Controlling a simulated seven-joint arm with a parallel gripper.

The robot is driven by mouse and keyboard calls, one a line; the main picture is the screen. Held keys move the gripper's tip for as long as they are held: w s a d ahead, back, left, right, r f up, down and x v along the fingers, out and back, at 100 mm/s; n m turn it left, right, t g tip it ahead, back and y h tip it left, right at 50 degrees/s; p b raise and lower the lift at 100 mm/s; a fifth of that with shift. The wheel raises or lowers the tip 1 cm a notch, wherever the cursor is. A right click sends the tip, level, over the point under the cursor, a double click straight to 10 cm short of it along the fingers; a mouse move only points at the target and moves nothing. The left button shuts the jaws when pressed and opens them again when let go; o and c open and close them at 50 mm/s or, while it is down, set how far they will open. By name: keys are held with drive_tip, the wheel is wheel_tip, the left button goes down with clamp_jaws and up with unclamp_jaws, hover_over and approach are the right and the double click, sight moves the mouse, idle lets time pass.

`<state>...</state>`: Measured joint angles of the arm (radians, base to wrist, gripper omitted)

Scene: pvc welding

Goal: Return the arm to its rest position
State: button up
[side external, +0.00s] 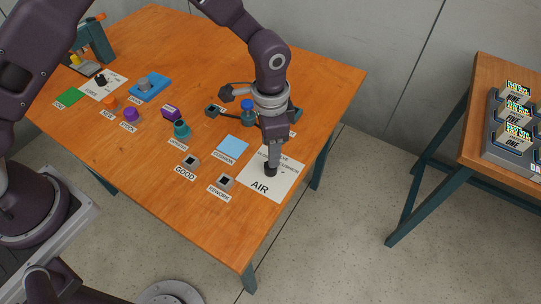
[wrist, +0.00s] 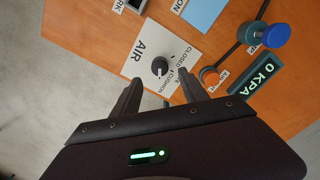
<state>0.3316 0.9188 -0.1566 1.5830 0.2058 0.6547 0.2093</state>
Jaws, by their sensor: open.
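My gripper (side external: 271,160) points down over the white AIR card (side external: 285,185) near the right edge of the orange table (side external: 210,57). In the wrist view its two fingers (wrist: 160,90) are spread apart with nothing between them. A black knob (wrist: 160,67) stands on the AIR card beyond the fingertips; in the side view it shows just below the gripper (side external: 270,170). I cannot tell from the side view whether the fingers touch it. My arm is bent above the table.
A blue pad (side external: 231,146), GOOD (side external: 190,163) and REWORK (side external: 225,182) blocks sit left of the card. A blue-topped part (wrist: 276,36) and a 0 KPA display (wrist: 256,77) stand nearby. A second table with boxes (side external: 515,115) is at right. Floor lies between the tables.

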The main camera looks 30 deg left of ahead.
drive_tip(key=shift+r, duration=0.4)
drive_tip(key=shift+a+r, duration=0.15)
drive_tip(key=shift+r, duration=0.15)
drive_tip(key=s+a+r+n+t, duration=0.1)
drive_tip(key=s+a+r+n, duration=0.3)
drive_tip(key=r, duration=0.6)
drive_tip(key=s+a+r+t, duration=0.2)
drive_tip(key=a+r, duration=0.5)
drive_tip(key=r, duration=0.3)
drive_tip(key=s+a+r+n+t, duration=0.1)
drive_tip(key=s+a+r+n, duration=0.1)
drive_tip(key=s, duration=0.7)
drive_tip(key=s+a+r+n+t, duration=0.1)
drive_tip(key=s+a+r+n, duration=0.2)
drive_tip(key=s, duration=0.6)
drive_tip(key=shift+a+r+t, duration=0.25)
drive_tip(key=shift+a+t, duration=0.05)
drive_tip(key=shift+a, duration=0.5)
